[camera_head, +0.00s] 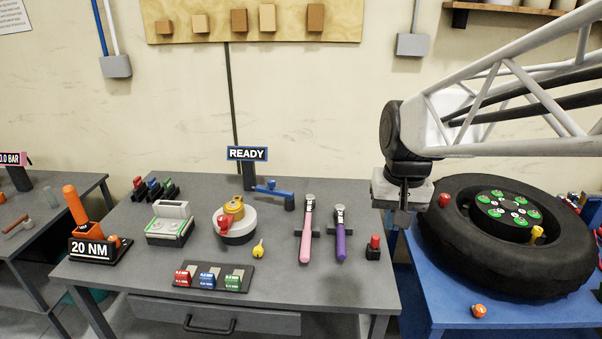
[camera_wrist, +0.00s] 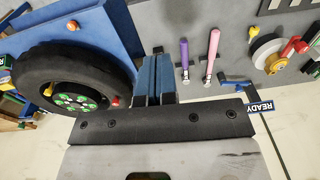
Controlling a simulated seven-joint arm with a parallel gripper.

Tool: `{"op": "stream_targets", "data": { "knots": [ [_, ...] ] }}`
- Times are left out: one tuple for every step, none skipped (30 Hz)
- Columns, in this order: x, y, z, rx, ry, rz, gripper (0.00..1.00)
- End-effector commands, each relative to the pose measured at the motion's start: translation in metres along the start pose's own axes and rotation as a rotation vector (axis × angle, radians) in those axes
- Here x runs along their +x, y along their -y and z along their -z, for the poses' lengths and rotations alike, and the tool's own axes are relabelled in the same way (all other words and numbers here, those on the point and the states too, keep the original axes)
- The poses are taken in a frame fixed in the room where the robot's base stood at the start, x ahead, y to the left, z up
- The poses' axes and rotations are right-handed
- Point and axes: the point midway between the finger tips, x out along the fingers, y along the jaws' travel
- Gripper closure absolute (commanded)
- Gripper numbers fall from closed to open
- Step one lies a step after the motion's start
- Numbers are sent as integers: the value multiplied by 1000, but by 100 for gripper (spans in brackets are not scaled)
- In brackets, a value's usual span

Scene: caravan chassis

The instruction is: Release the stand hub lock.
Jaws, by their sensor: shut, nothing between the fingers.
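A round stand (camera_head: 236,232) with a white and red body and a yellow top piece (camera_head: 233,206) sits on the grey bench; it also shows in the wrist view (camera_wrist: 264,48). A black tyre (camera_head: 457,235) lies on the blue table, with a green and dark hub (camera_head: 505,212) at its centre, also in the wrist view (camera_wrist: 76,99). A yellow piece (camera_head: 537,232) stands at the hub's edge, a red one (camera_head: 444,200) on the tyre. I cannot tell which part is the lock. My gripper (camera_head: 402,217) is shut and empty, above the gap between bench and tyre.
Pink (camera_head: 307,230) and purple (camera_head: 341,234) handled tools lie on the bench (camera_head: 130,260), with a red-topped block (camera_head: 374,247) near its right edge. A READY sign (camera_head: 247,153) and blue lever (camera_head: 274,190) stand behind. An orange piece (camera_head: 479,311) lies on the blue table (camera_head: 440,305).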

Motion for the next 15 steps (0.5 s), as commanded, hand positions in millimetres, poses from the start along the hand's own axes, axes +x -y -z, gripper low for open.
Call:
{"op": "stream_targets", "data": {
  "knots": [
    [2,6,11,-2,13,1,100],
    [2,8,17,-2,19,2,100],
    [3,13,25,-2,27,4,100],
    [4,16,31,-2,33,5,100],
    [5,19,37,-2,39,6,100],
    [6,24,45,-2,47,7,100],
    [8,27,51,-2,54,7,100],
    [9,30,57,-2,60,8,100],
    [10,35,64,-2,69,9,100],
    [12,38,70,-2,76,9,100],
    [13,42,76,-2,81,9,100],
    [16,47,84,-3,90,10,100],
    [17,50,89,-3,95,10,100],
    [19,54,95,-3,101,11,100],
    [22,59,103,-2,110,11,100]
  ]
}}
